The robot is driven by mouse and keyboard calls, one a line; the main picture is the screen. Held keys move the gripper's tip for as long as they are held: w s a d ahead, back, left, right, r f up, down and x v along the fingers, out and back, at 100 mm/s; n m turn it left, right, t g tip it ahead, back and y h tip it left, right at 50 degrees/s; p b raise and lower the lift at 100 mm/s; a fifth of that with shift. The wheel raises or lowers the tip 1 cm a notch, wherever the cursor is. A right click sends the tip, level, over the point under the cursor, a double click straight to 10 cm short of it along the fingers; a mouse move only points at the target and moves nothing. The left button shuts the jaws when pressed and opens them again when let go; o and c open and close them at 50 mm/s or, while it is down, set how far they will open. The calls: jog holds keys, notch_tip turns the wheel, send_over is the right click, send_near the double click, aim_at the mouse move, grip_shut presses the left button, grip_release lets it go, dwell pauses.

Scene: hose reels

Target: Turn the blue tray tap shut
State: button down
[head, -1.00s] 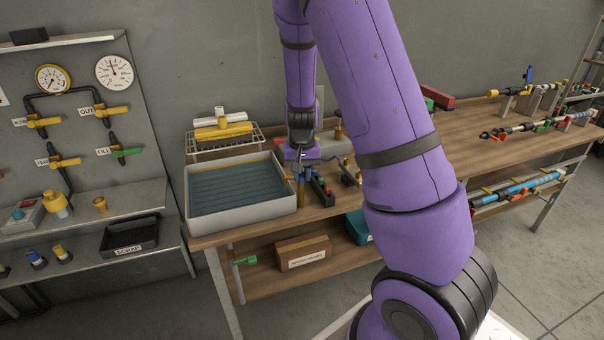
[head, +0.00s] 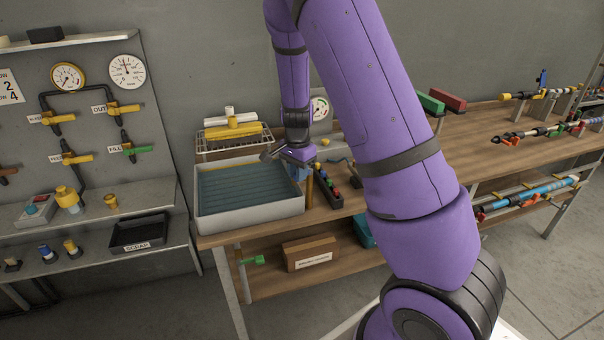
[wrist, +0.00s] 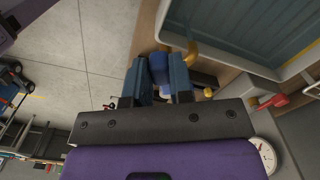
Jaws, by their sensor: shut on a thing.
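The blue tray tap handle (wrist: 158,68) shows in the wrist view between the two fingers of my gripper (wrist: 159,82), which is shut on it. A brass-yellow pipe (wrist: 190,50) runs beside it to the tray. In the head view my gripper (head: 303,166) is at the right side of the grey-white tray (head: 250,222), above an upright brass-coloured post (head: 309,188). The tray holds dark blue-grey water or a ribbed floor; I cannot tell which. The blue handle is hidden by my gripper in the head view.
A dark rack with coloured pieces (head: 327,193) stands close to the right of my gripper. A wire rack with a yellow cylinder (head: 233,132) is behind the tray. A green tap (head: 254,261) hangs below the bench. The bench is clearer farther right.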

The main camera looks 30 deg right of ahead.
jog(key=shift+w+m, duration=0.45)
jog(key=shift+m, duration=0.55)
jog(key=shift+w+m, duration=0.5)
jog(key=shift+m, duration=0.5)
jog(key=shift+w+m, duration=0.45)
jog(key=shift+m, duration=0.55)
jog(key=c, duration=1)
grip_release()
notch_tip(320, 180, up, 11)
jog(key=shift+f, duration=0.1)
